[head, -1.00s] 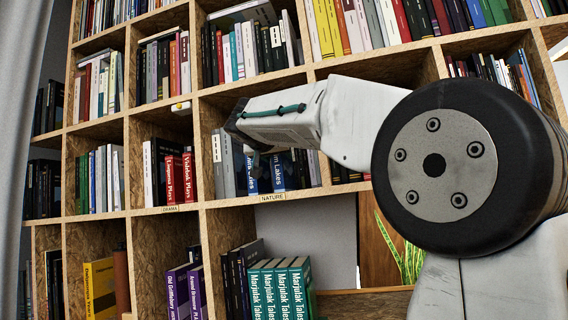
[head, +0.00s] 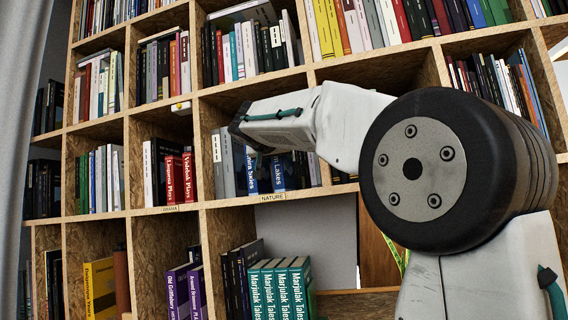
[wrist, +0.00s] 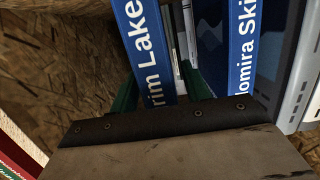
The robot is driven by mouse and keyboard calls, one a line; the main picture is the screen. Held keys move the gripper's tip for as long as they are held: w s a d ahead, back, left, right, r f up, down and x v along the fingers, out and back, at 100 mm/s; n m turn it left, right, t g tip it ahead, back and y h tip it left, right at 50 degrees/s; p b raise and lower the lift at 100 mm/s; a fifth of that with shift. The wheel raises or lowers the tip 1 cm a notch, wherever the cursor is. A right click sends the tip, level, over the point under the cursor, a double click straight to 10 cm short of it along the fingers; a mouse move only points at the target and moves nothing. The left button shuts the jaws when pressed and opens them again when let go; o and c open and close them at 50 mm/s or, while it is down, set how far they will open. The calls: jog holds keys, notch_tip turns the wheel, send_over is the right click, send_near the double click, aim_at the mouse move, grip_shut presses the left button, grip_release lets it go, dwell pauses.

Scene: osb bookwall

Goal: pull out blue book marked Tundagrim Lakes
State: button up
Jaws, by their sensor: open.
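The blue book with white lettering, readable as "rim Lake" in the wrist view (wrist: 147,48), stands on the shelf labelled NATURE. In the head view it is the right one of two blue spines (head: 278,174), partly hidden by my gripper. My gripper (wrist: 160,88) is open, with a dark green finger showing on each side of this book's spine. Whether the fingers touch it I cannot tell. In the head view my gripper (head: 262,160) is in front of the blue books, its fingers hard to make out.
A second blue book, reading "lomira Ski" (wrist: 242,48), stands close by on the right in the wrist view. Grey books (head: 228,165) stand left of the blue ones in the head view. The bookcase's wooden divider (head: 204,150) is farther left. The NATURE label (head: 272,197) is on the shelf edge.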

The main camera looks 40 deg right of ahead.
jog(key=shift+c, duration=0.4)
grip_shut()
jog(key=shift+r, duration=0.1)
jog(key=shift+w+r, duration=0.1)
jog(key=shift+r, duration=0.15)
jog(key=f+v, duration=0.3)
jog(key=v, duration=1.4)
jog(key=shift+s+a, duration=0.4)
jog(key=shift+s, duration=0.1)
jog(key=shift+f, duration=0.15)
